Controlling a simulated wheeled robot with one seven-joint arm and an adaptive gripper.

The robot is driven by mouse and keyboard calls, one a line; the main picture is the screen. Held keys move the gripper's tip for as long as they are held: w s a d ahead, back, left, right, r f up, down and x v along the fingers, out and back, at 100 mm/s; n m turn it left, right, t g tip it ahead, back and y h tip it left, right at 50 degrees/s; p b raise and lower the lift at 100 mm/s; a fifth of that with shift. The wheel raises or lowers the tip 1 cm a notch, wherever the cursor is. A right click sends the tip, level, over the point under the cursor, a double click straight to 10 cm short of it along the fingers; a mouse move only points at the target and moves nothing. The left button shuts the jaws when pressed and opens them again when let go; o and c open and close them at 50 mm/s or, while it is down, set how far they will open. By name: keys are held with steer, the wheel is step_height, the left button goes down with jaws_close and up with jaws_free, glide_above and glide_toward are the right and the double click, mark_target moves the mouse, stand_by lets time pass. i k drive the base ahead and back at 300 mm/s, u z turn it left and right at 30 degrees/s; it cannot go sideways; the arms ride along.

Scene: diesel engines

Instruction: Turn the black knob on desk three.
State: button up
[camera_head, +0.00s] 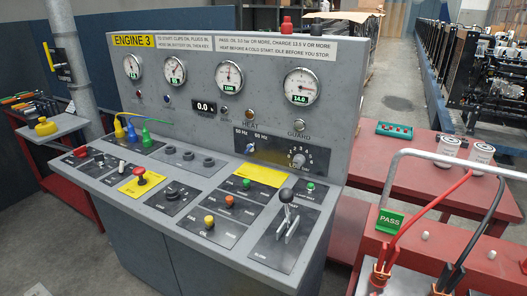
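Desk three is a grey control console (110,190) with a yellow "ENGINE 3" label (133,41) at its upper left. A black knob (172,196) sits on a dark plate on the sloping desk top, right of a red mushroom button (139,176) on a yellow plate. Its pointer direction is too small to tell. A grey dial knob (298,160) with a numbered scale is on the upright panel, and a small selector (250,147) marked 50 Hz and 60 Hz is left of it. My gripper is not in view.
A black lever (286,197) rises from the desk's right end. Blue, green and yellow plugs (131,131) stand at the back left. At right are a red table (400,162), a green "PASS" sign (389,221) and red and black cables (425,215). Floor shows at the lower left.

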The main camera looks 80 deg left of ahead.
mark_target(172, 193)
steer(key=z, duration=0.05)
steer(key=k, duration=1.35)
steer(key=u, duration=5.4)
